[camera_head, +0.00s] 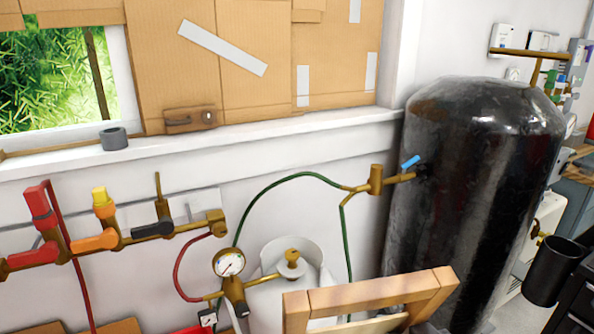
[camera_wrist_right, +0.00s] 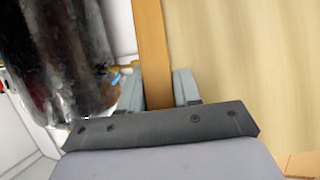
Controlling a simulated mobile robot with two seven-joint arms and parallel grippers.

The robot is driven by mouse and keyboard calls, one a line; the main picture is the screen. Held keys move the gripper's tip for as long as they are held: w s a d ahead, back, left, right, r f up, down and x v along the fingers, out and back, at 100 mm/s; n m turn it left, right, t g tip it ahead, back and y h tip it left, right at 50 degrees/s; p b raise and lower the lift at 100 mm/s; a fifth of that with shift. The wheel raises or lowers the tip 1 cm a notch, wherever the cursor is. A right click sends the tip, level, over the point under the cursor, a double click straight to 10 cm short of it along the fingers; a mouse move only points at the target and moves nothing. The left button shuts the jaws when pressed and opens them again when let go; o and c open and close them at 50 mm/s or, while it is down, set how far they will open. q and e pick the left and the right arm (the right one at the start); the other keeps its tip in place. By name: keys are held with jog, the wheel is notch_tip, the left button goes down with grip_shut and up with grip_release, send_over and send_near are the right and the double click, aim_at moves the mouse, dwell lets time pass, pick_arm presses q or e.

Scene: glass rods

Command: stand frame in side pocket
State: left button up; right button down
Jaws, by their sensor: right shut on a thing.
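A light wooden frame (camera_head: 370,294) shows at the bottom of the head view, its top bar and upper corners visible, tilted. Its lower part is cut off by the picture edge. In the right wrist view, my right gripper (camera_wrist_right: 158,88) is shut on a wooden bar of the frame (camera_wrist_right: 152,45), with one grey finger on each side. A pale wood-grained surface fills the right of that view beside the bar. I cannot make out a side pocket for certain. My left gripper is not in view.
A large black tank (camera_head: 475,180) stands behind the frame at right. A white gas cylinder (camera_head: 285,300) with a gauge (camera_head: 229,263) and hoses is at left-centre. Coloured valves (camera_head: 105,225) line the left wall. A black cup-shaped container (camera_head: 550,272) is at far right.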

jog(key=d, duration=0.1)
jog(key=s+d+r+m+h, duration=0.1)
jog(key=d, duration=0.1)
jog(key=s+d+m+h, duration=0.1)
jog(key=d, duration=0.1)
jog(key=shift+s+d+r, duration=0.1)
jog(key=shift+s+r, duration=0.05)
jog(key=shift+s, duration=0.1)
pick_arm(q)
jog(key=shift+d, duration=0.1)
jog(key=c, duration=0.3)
pick_arm(e)
jog(key=shift+d, duration=0.1)
